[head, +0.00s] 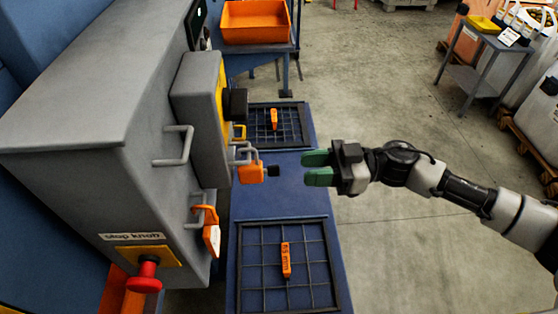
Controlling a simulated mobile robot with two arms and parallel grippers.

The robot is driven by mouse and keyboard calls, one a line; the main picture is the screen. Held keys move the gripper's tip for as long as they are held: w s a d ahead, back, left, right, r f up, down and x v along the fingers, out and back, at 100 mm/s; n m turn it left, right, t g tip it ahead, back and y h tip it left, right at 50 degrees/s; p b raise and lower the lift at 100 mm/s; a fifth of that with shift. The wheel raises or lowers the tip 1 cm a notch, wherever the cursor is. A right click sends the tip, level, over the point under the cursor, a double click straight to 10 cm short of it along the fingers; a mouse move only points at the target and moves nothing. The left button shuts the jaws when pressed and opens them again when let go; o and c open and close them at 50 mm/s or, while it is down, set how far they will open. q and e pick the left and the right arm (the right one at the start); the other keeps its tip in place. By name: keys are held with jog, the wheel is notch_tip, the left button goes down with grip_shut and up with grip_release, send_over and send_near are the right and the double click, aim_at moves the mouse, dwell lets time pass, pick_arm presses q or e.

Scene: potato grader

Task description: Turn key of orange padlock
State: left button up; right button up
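The orange padlock (249,174) hangs from a metal hasp on the side of the grey cabinet. Its small dark key (273,171) sticks out to the right. My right gripper (316,168), with green fingers, comes in from the right. It is open, with a gap between its fingers, and points left at the key. The fingertips are apart from the key, a short way to its right, and hold nothing. My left gripper is not in view.
The grey cabinet (95,85) fills the left, with a handle (180,146), a red stop knob (145,278) and an orange-and-white tag (211,233). Below lie a blue surface (275,195) and grids with orange labels. A trolley (490,45) stands far right; the floor between is clear.

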aim_at(279, 175)
jog(key=a+p, duration=0.1)
jog(key=a, duration=0.5)
jog(key=shift+w+a+p, duration=0.1)
jog(key=shift+a+p, duration=0.15)
jog(key=shift+p, duration=0.05)
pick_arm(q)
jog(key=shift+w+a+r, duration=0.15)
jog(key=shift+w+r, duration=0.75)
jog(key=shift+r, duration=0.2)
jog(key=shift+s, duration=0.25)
pick_arm(e)
grip_shut()
